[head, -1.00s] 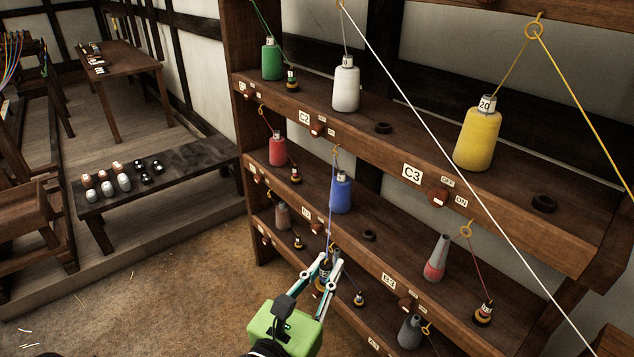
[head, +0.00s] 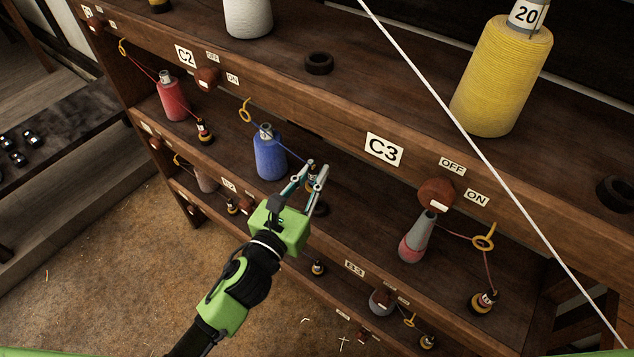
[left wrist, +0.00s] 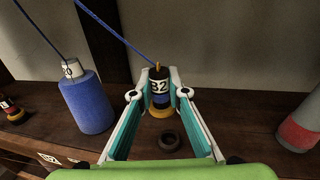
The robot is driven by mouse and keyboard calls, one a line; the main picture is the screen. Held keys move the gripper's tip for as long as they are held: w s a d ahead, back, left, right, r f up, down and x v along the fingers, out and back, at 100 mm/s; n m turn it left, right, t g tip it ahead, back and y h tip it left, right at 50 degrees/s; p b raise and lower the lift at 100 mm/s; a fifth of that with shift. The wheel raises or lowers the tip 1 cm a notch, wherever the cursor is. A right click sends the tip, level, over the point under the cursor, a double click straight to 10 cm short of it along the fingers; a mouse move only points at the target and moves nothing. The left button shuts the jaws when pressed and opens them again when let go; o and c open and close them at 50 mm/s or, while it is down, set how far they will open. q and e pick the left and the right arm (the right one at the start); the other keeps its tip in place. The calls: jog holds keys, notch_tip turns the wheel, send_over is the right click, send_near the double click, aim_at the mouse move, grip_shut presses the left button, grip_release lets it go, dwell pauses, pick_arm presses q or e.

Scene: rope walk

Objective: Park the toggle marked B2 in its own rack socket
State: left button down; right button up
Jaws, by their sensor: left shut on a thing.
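My left gripper (head: 316,174) is shut on the toggle marked B2 (left wrist: 159,98), a dark, upright toggle with a white label, a blue band and a yellow-orange base. A blue cord runs from its top. In the left wrist view, the toggle hangs between the fingertips (left wrist: 160,95), with the dark ring of a rack socket (left wrist: 168,141) showing below it on the shelf. In the head view, the fingers partly hide the toggle, and the socket (head: 320,209) shows just below them. My right gripper is not in view.
A blue spool (head: 269,155) stands left of my left gripper; its cord passes through a yellow eye (head: 245,110). A grey and red spool (head: 415,240) stands to the right on the same shelf. The C3 shelf edge (head: 340,128) overhangs from above. A white cord (head: 450,110) crosses in front.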

pick_arm(q)
jog(key=shift+d+f, duration=0.5)
jog(key=shift+d, duration=0.05)
notch_tip(320, 180, down, 4)
jog(key=b, duration=0.4)
jog(key=shift+w+f+b, duration=0.1)
jog(key=shift+f+b, duration=0.65)
jog(key=shift+b, duration=0.2)
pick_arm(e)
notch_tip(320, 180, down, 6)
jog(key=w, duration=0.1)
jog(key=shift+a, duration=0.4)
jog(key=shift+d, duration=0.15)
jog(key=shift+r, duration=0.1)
pick_arm(q)
jog(key=shift+p, duration=0.3)
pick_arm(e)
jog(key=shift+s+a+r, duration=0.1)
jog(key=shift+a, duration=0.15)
pick_arm(q)
jog(key=shift+f+b, duration=0.45)
jog(key=shift+f, duration=0.05)
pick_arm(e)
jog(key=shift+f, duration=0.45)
